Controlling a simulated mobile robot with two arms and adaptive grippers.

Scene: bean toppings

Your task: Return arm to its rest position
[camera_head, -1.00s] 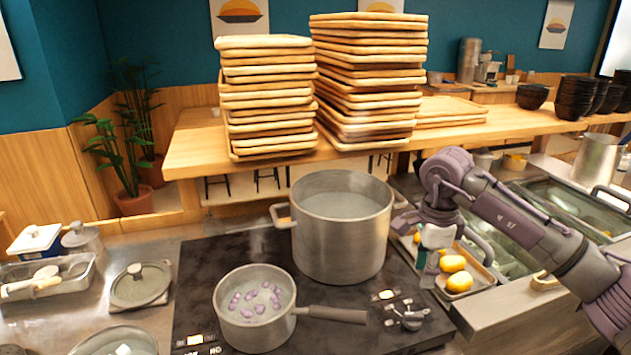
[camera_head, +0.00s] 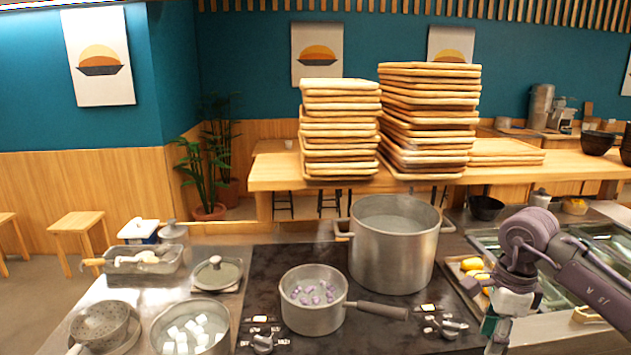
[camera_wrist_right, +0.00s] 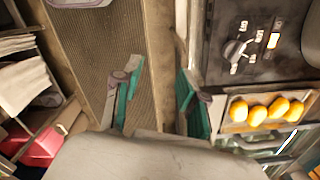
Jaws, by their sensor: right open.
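My right arm comes in from the right in the head view. Its gripper (camera_head: 494,336) hangs low at the bottom edge, to the right of the stove, with its tips partly cut off. In the right wrist view my right gripper (camera_wrist_right: 158,98) has its teal fingers spread apart with nothing between them. It points down past the counter's front edge, beside the stove. My left gripper and arm are not in view.
A small pot (camera_head: 313,318) with purple pieces and a large pot (camera_head: 392,246) stand on the black stove (camera_head: 268,268). A tray (camera_wrist_right: 228,124) of yellow pieces lies near the right gripper. Wooden trays (camera_head: 430,122) are stacked behind.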

